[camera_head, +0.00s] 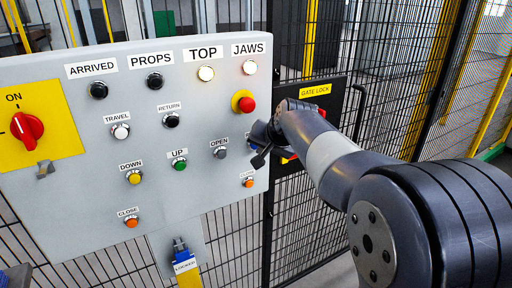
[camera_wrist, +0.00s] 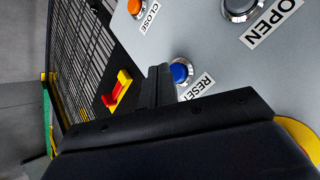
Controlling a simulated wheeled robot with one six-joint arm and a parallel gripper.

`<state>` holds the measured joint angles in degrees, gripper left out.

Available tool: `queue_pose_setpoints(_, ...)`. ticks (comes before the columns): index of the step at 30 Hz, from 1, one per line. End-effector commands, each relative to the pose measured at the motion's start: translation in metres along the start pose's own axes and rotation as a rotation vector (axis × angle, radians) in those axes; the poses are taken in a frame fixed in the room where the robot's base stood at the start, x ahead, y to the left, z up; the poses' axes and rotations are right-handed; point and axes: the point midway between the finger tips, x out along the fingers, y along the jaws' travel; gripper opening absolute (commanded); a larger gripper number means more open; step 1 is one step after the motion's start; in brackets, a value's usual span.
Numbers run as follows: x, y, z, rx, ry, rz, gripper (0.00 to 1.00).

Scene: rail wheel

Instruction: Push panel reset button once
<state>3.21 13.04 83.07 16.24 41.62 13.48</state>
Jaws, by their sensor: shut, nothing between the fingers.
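The blue reset button (camera_wrist: 180,72) sits on the grey control panel (camera_wrist: 215,55) beside its RESET label (camera_wrist: 197,87) in the wrist view. My gripper (camera_wrist: 160,73) is shut and empty, its fingertips right beside the button's left edge in that picture. I cannot tell whether they touch it. In the head view my gripper (camera_head: 259,160) is at the right edge of the panel (camera_head: 70,200), near the OPEN button (camera_head: 220,152). The blue button cannot be made out there; my gripper and arm cover that area.
Nearby are an orange button (camera_head: 248,183) and a red button on a yellow base (camera_head: 243,102). A red on/off switch (camera_head: 27,130) is at the left. A gate lock box (camera_head: 313,105) and mesh fence (camera_head: 400,70) stand to the right and behind.

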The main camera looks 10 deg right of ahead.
Motion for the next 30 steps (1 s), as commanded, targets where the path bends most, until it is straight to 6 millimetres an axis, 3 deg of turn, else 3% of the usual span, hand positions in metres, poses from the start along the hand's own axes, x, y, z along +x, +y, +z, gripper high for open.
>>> queue_pose_setpoints(19,-0.038,0.029,0.029,0.0,0.001,0.0,0.0)
queue_pose_setpoints(30,-0.042,0.03,0.031,0.0,-0.001,0.0,0.0)
